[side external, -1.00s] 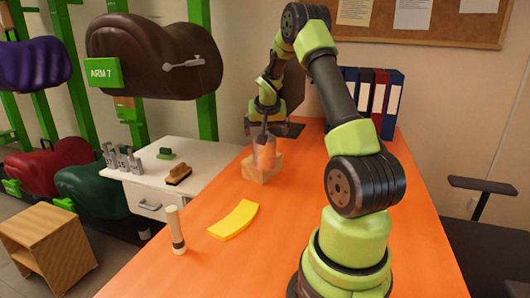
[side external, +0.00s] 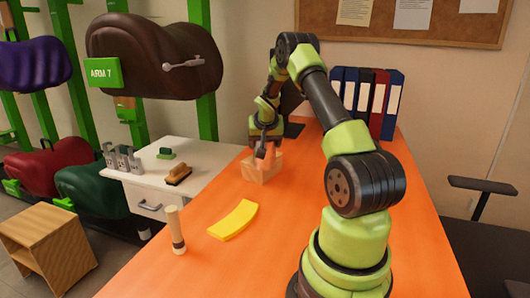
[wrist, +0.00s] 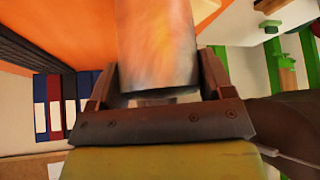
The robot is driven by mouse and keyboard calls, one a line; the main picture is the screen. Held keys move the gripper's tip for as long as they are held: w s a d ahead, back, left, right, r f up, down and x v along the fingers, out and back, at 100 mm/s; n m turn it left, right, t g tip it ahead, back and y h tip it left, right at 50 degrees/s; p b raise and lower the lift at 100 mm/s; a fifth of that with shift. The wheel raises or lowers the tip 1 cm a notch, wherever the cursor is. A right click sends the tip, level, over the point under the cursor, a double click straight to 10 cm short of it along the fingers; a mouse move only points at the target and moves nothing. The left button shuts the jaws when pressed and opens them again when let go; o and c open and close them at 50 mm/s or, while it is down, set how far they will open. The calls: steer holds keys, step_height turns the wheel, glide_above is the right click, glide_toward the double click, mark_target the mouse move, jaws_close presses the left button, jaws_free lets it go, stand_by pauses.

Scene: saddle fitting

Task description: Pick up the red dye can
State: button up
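A shiny grey can with an orange-red sheen (wrist: 157,45) fills the middle of the wrist view, between the two fingers of my gripper (wrist: 157,62). It is probably the red dye can, though no label shows. A finger lies close along each side of it; I cannot tell whether they press on it. In the side view my gripper (side external: 266,143) is low over the orange table, and the can (side external: 268,155) shows as a small orange-toned shape below it. A pale wooden block (side external: 262,174) is at the can's lower end; contact between them is unclear.
A yellow curved piece (side external: 233,220) lies on the orange table (side external: 250,265), near an upright wooden-handled tool (side external: 175,230). A white side table (side external: 150,192) on the left holds a brush (side external: 178,175) and grey metal pieces (side external: 122,158). Binders (side external: 365,100) stand at the back.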

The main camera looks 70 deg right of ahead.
steer(key=shift+c, duration=1.2)
step_height(320, 180, up, 9)
steer(key=shift+d+r, duration=0.1)
steer(key=shift+r, duration=0.05)
steer(key=shift+w+d+r, duration=0.55)
steer(key=shift+w+d, duration=0.35)
steer(key=f, duration=0.6)
steer(key=w+d+f, duration=0.1)
steer(key=f, duration=0.3)
steer(key=shift+f, duration=0.1)
steer(key=o, duration=1.3)
steer(key=shift+f, duration=0.1)
steer(key=shift+c, duration=0.2)
